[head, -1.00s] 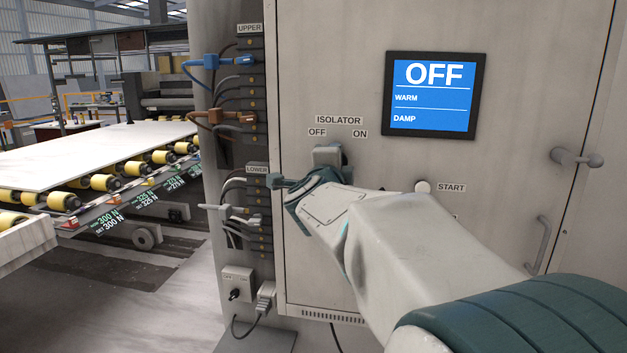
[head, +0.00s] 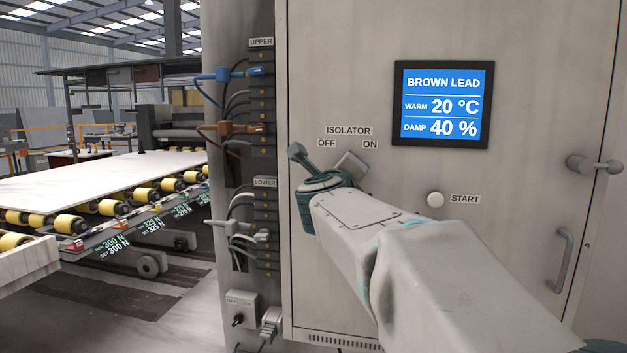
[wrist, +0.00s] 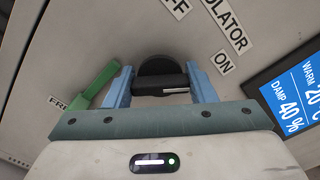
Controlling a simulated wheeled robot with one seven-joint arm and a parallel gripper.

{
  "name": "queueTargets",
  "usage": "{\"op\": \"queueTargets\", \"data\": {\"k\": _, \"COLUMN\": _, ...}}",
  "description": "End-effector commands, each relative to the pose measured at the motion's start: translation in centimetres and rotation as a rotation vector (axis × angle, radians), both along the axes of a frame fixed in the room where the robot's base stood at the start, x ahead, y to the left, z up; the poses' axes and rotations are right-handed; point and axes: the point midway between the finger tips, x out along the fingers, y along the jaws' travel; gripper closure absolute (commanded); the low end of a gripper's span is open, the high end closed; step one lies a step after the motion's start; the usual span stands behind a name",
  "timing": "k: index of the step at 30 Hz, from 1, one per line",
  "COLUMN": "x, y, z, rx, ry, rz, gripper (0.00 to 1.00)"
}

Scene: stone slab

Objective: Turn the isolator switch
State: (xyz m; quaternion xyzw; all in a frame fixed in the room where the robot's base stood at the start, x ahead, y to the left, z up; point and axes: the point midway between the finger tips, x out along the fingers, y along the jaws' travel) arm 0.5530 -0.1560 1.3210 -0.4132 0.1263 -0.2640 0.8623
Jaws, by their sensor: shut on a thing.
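The isolator switch (head: 350,165) is on the grey cabinet door, below its ISOLATOR label with OFF at left and ON at right. In the head view its handle is tilted toward ON. In the wrist view its black handle (wrist: 162,80) lies between the two blue fingers of my gripper (wrist: 161,86), which is shut on it. In the head view my wrist hides the lower part of the switch and the fingers. The screen (head: 443,104) reads BROWN LEAD, WARM 20 °C, DAMP 40 %.
A START button (head: 435,199) and door handles (head: 566,260) are right of my arm. UPPER and LOWER connector strips (head: 264,215) with blue, brown and white plugs run left of the door. A roller conveyor (head: 110,205) with a pale slab stands further left.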

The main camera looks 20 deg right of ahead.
Motion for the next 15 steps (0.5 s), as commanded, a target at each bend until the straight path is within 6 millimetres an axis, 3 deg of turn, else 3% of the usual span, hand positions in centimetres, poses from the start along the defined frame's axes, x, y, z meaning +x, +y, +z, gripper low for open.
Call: {"op": "queueTargets", "data": {"k": 15, "x": 0.01, "y": -0.03, "z": -0.13, "rx": 0.033, "ry": -0.019, "rz": 0.0, "gripper": 0.73}}
